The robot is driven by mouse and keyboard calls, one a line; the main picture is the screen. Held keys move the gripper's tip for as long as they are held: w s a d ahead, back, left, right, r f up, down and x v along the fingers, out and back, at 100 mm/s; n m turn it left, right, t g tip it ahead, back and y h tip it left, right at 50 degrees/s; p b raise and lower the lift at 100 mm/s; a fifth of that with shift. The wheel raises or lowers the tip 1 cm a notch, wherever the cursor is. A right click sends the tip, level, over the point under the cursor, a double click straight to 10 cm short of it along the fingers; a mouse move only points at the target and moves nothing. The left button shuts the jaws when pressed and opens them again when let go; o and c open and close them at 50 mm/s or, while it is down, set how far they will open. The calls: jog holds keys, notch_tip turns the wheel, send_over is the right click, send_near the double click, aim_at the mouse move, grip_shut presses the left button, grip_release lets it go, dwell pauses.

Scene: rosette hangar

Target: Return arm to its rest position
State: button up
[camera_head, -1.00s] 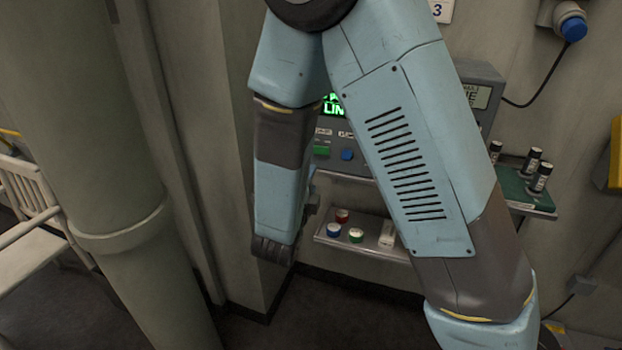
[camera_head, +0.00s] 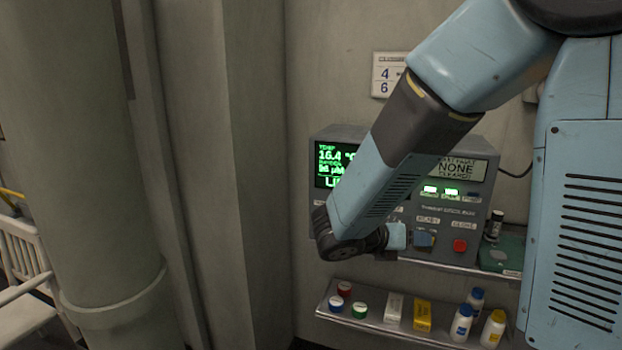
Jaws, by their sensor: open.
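My arm (camera_head: 385,190) reaches from the upper right down to the left, in front of a grey instrument panel (camera_head: 480,222). Its forearm slants across the panel, and the dark wrist joint (camera_head: 345,242) is at the panel's lower left. A short light-blue wrist part (camera_head: 397,236) points right from it. I cannot make out my gripper's fingers. Nothing held by the arm shows.

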jog(key=s+d+r+m+g+y, duration=0.3)
jog(key=s+d+m+g+y, duration=0.25)
jog(key=s+m, duration=0.7)
jog(key=s+a+r+m+t+y, duration=0.3)
jog(key=r+m+y, duration=0.3)
jog(key=m, duration=1.1)
jog(key=shift+r+t, duration=0.65)
jog(key=shift+t, duration=0.2)
jog(key=shift+s+a+y, duration=0.1)
jog(key=shift+y, duration=0.15)
jog(key=shift+c, duration=0.3)
